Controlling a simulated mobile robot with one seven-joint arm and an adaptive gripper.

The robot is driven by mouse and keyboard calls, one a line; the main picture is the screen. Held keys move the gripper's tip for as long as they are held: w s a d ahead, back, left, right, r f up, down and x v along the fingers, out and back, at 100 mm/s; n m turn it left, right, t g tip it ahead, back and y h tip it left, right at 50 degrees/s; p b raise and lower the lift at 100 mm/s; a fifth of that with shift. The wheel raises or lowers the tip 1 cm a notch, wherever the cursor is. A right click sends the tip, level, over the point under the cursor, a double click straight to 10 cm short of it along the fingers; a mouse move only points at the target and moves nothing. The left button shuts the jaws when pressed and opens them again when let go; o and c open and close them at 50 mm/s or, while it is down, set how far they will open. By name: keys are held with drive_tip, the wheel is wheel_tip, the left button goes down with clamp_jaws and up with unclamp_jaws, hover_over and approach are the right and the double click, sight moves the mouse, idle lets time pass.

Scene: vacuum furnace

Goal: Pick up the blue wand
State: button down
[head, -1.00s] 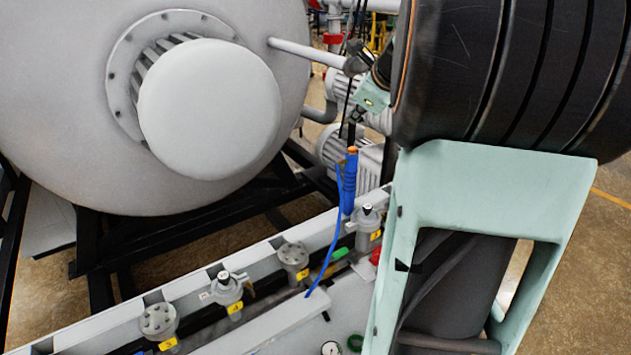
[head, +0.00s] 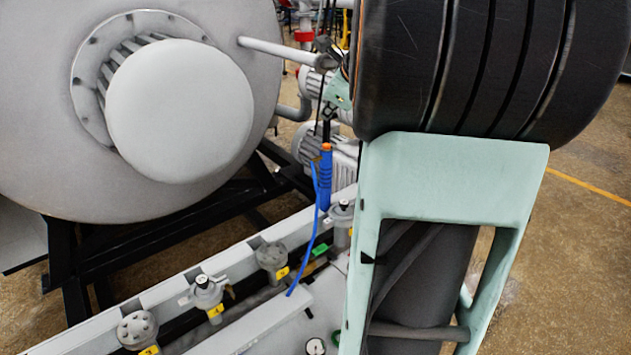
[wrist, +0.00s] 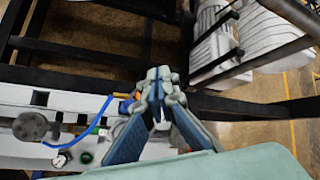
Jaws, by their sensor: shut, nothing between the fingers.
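The blue wand (head: 325,178) stands upright in the head view, beside the valve rail, with an orange ring at its top and a blue hose hanging down its left side. A thin dark rod shows above it. In the wrist view its blue hose (wrist: 95,115) curves over the panel at left, and a bit of orange shows just left of my gripper. The wand's body is mostly hidden there. My gripper (wrist: 157,88) is shut and empty, its fingertips together close to the orange part; I cannot tell whether they touch it. My arm covers the right of the head view.
A large grey vessel (head: 180,110) fills the left. The valve rail (head: 190,285), with several numbered valves, runs below it. Black frame beams (wrist: 75,52) and grey ribbed motors (wrist: 222,45) stand close around my gripper. Open floor (head: 580,260) lies at the right.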

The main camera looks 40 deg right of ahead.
sight(329, 177)
drive_tip(key=c, duration=2.7)
unclamp_jaws()
